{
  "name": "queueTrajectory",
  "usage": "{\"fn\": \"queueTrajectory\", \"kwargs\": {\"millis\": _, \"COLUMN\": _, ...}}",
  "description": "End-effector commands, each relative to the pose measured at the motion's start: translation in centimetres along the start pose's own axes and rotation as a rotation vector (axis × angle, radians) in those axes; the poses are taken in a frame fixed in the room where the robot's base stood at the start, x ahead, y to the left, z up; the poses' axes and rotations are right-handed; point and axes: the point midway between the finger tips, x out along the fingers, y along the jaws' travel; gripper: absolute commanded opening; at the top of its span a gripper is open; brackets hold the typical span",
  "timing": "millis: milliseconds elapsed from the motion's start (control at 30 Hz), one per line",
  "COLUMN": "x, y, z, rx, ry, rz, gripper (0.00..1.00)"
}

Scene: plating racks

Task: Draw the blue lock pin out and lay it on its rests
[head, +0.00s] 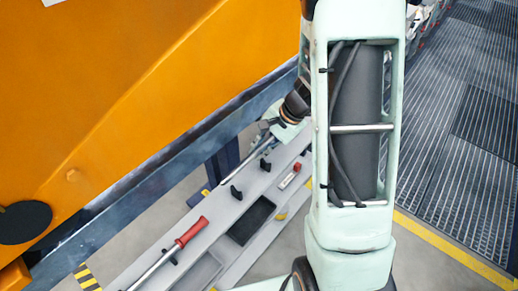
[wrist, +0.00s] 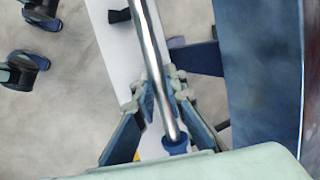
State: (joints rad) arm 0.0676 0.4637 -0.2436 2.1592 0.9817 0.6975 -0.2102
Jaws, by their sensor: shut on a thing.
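The lock pin is a long bright metal rod (head: 245,160) with a blue end; the blue end (wrist: 176,144) shows in the wrist view, close to my palm. My gripper (head: 274,132) is shut on the pin, and in the wrist view its fingers (wrist: 164,88) stand on both sides of the rod. The rod slopes down and left in the head view, clear of the beam. Two black rests, one nearer the gripper (head: 265,165) and one farther left (head: 236,192), stand on the pale shelf (head: 210,215). The pin appears above the shelf, apart from the rests.
A red-handled bar (head: 192,232) lies along the shelf's front left. A black tray (head: 251,220) and a small red-ended item (head: 290,177) sit on the shelf. The orange panel (head: 130,80) and blue-grey beam (head: 170,160) border the left side.

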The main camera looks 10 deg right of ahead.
Motion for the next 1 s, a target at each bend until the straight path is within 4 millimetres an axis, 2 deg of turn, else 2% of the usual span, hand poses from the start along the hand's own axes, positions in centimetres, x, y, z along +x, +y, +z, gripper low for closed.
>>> {"fn": "queueTrajectory", "kwargs": {"millis": 333, "x": 0.2, "y": 0.0, "z": -0.1, "rx": -0.001, "ry": 0.001, "rz": -0.002, "gripper": 0.00}}
{"fn": "queueTrajectory", "kwargs": {"millis": 1000, "x": 4.5, "y": 2.0, "z": -1.0, "rx": -0.001, "ry": 0.002, "rz": -0.001, "gripper": 0.00}}
